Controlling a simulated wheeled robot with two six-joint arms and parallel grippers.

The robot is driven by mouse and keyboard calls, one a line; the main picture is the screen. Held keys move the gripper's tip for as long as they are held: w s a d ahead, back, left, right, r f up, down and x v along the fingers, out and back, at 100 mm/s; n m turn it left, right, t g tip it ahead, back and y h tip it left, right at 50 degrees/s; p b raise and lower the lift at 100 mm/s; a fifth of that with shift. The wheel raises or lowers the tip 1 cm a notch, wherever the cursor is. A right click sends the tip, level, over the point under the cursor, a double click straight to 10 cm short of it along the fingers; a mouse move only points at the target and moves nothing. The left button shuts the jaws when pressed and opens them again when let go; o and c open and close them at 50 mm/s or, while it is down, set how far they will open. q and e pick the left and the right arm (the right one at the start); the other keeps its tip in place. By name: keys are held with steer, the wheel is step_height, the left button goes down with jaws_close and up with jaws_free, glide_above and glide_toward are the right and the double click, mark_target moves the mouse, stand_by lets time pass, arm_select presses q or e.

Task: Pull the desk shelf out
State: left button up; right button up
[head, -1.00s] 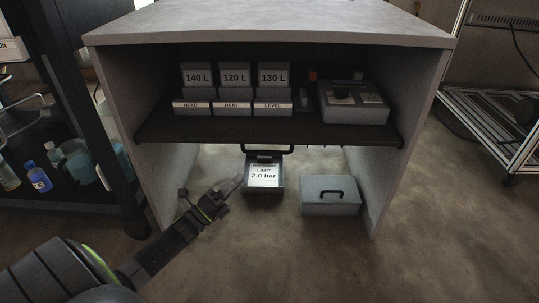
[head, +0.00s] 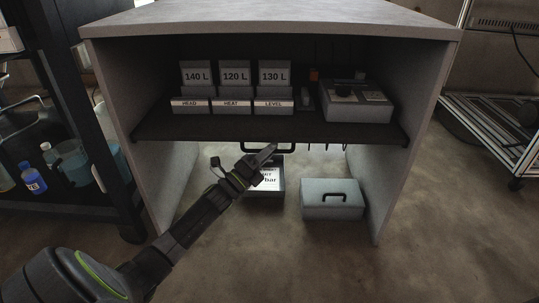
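The desk shelf (head: 200,129) is a dark board under the grey desk top (head: 270,22), between the two side panels. A black bar handle (head: 285,150) hangs below the middle of its front edge. My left gripper (head: 267,154) comes up from the lower left, its tip overlapping the handle in the picture. Whether it touches the handle or has its fingers apart cannot be made out. It partly hides the box with the bar label behind it. My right gripper is not in view.
The shelf carries several labelled blocks (head: 235,76) and a grey device (head: 355,107). On the floor below are a labelled box (head: 263,192) and a grey case with a handle (head: 333,208). Dark shelving (head: 62,120) stands left, a metal rack (head: 490,125) right. The front floor is clear.

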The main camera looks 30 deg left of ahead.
arm_select(q)
steer(key=shift+w, duration=0.15)
steer(key=shift+c, duration=0.3)
jaws_close()
